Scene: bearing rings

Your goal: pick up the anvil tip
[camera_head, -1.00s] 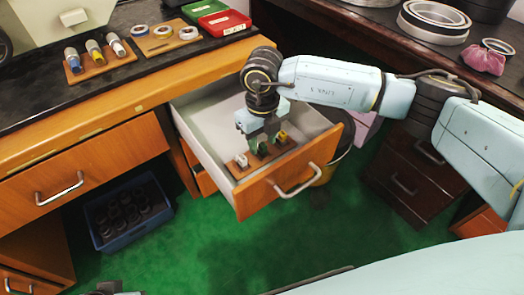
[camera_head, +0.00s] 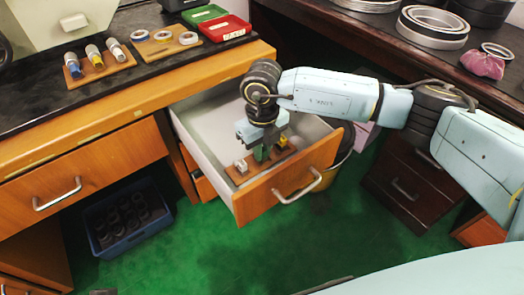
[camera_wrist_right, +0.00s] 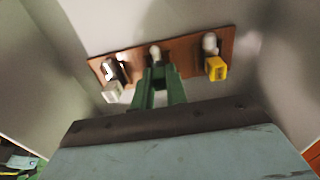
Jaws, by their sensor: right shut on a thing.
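A brown wooden holder (camera_head: 243,178) in the open drawer carries three small tips in a row. They are a white-grey tip (camera_head: 241,166), a middle tip with a pale end (camera_wrist_right: 155,52) and a yellow tip (camera_head: 282,141). The yellow tip also shows in the right wrist view (camera_wrist_right: 215,68), as does the white one (camera_wrist_right: 112,92). I cannot tell by shape which is the anvil tip. My right gripper (camera_wrist_right: 160,75) points down into the drawer, its green jaws shut on the middle tip, which they largely hide. My left gripper is not clearly in view.
The drawer's front with its handle (camera_head: 297,190) and its side walls surround the holder closely. On the desk stand a rack of bottles (camera_head: 99,66), a board with rings (camera_head: 164,42), and green and red bins (camera_head: 223,27). A blue crate (camera_head: 127,222) is on the floor.

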